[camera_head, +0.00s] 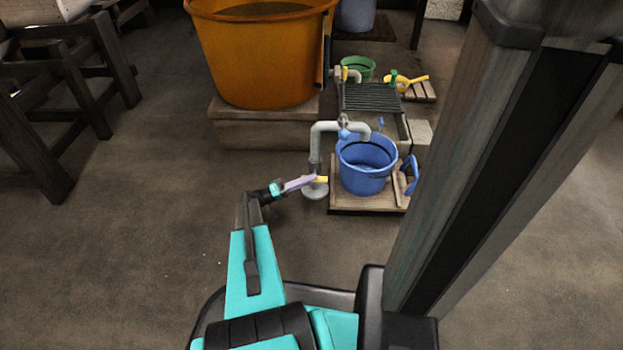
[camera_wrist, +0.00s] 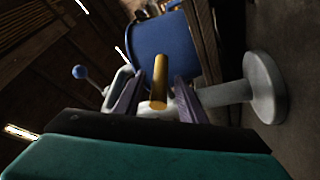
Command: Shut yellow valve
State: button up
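The yellow valve handle (camera_head: 321,179) shows as a small yellow piece low on the grey standing pipe (camera_head: 316,150), just past my fingertips. In the wrist view the yellow handle (camera_wrist: 160,82) is a short bar standing between my two purple fingers. My gripper (camera_head: 308,181) reaches the pipe from the left. In the wrist view my gripper (camera_wrist: 160,98) is open, with a gap on each side of the handle. The valve body is mostly hidden behind the fingers. The pipe's round grey base (camera_wrist: 265,88) lies to the right there.
A blue bucket (camera_head: 366,170) stands on a wooden board (camera_head: 365,207) right of the pipe. A large orange vat (camera_head: 262,55) on a plinth is behind. A slatted grate (camera_head: 371,98) and green bucket (camera_head: 358,66) stand farther back. Floor (camera_head: 130,240) at left is clear.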

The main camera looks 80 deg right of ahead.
jog(key=p+v, duration=0.4)
jog(key=v, duration=0.8)
jog(key=shift+w+a, duration=0.15)
jog(key=shift+w, duration=0.05)
jog(key=shift+r+p, duration=0.1)
jog(key=shift+p, duration=0.2)
